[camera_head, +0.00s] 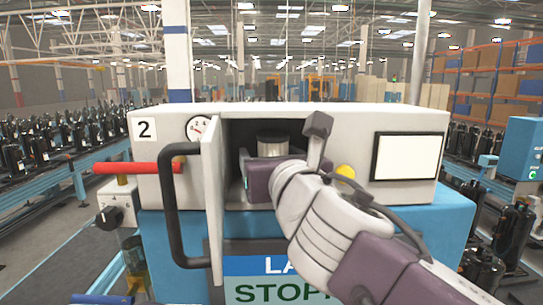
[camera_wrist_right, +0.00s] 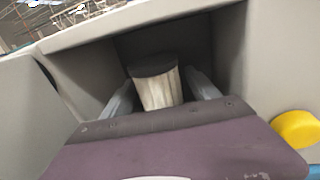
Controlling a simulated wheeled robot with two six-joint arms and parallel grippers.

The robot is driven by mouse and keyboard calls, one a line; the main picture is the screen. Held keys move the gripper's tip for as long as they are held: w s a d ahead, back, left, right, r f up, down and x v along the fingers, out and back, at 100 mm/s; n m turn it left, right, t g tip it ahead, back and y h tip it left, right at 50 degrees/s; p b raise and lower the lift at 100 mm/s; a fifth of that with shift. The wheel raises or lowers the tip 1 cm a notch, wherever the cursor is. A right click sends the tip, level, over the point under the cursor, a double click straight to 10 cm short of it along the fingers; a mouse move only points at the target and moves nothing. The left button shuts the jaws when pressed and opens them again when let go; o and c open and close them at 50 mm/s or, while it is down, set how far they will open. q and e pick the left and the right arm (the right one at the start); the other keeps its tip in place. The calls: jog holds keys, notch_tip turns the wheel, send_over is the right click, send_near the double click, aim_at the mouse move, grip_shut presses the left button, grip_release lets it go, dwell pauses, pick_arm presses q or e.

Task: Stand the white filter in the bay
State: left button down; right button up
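The white filter (camera_head: 266,157) is a pale cylinder with a dark cap, upright inside the dark bay (camera_head: 232,133) of the white cabinet. It also shows in the right wrist view (camera_wrist_right: 157,92), rising behind the purple gripper body. My right gripper (camera_wrist_right: 160,88) reaches into the bay, with one grey finger on each side of the filter. Whether the fingers touch the filter is unclear. The filter's base and the bay floor are hidden behind the gripper. The bay door (camera_head: 213,195) stands open at the left, with a black handle (camera_head: 171,205). My left gripper is out of view.
A red bar (camera_head: 138,168) sticks out at the left, near a dial gauge (camera_head: 197,128). A yellow knob (camera_head: 345,172) sits right of the bay, close to my wrist. A white screen (camera_head: 405,157) is further right. The door bounds the bay's left side.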

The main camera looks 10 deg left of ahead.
jog(key=shift+s+r, duration=0.15)
jog(key=shift+s, duration=0.2)
jog(key=shift+s+d+r, duration=0.15)
jog(key=shift+s+r, duration=0.15)
jog(key=shift+s, duration=0.05)
pick_arm(q)
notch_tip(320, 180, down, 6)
jog(key=b, duration=0.6)
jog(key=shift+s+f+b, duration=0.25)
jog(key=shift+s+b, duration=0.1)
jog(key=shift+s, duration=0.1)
pick_arm(e)
jog(key=v, duration=1.2)
jog(key=shift+f, duration=0.15)
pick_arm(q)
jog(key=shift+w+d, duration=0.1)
pick_arm(e)
jog(key=shift+w, duration=0.25)
